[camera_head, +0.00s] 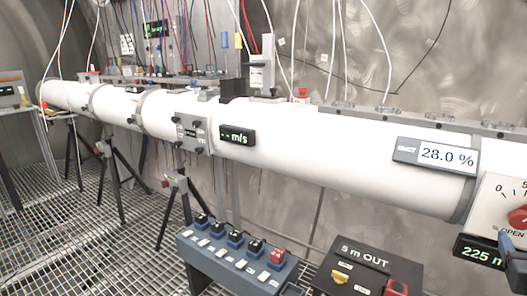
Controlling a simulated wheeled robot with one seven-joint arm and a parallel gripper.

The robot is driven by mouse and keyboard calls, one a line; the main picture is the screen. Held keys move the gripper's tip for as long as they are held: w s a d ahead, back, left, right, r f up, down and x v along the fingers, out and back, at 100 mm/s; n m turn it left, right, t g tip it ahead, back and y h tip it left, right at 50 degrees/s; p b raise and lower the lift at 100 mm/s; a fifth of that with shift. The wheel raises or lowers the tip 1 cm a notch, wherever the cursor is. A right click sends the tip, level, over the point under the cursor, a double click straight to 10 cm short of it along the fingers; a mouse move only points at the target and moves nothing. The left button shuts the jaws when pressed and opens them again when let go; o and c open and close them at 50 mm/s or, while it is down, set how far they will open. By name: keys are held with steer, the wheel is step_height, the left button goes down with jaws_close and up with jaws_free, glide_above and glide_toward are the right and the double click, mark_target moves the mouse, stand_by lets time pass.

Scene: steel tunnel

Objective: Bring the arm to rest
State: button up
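My arm and my gripper do not show clearly anywhere in the head view. Their pose and whether the gripper is open or shut cannot be seen here. A long white tube (330,160) runs across the view from the far left to the near right.
A blue-grey switch box (238,262) and a dark box reading "5 m OUT" (366,272) stand low in front. A dial panel with a red knob (518,217) sits at the right edge. Tripods (175,183) support the tube. Grating floor (75,245) is open at lower left.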

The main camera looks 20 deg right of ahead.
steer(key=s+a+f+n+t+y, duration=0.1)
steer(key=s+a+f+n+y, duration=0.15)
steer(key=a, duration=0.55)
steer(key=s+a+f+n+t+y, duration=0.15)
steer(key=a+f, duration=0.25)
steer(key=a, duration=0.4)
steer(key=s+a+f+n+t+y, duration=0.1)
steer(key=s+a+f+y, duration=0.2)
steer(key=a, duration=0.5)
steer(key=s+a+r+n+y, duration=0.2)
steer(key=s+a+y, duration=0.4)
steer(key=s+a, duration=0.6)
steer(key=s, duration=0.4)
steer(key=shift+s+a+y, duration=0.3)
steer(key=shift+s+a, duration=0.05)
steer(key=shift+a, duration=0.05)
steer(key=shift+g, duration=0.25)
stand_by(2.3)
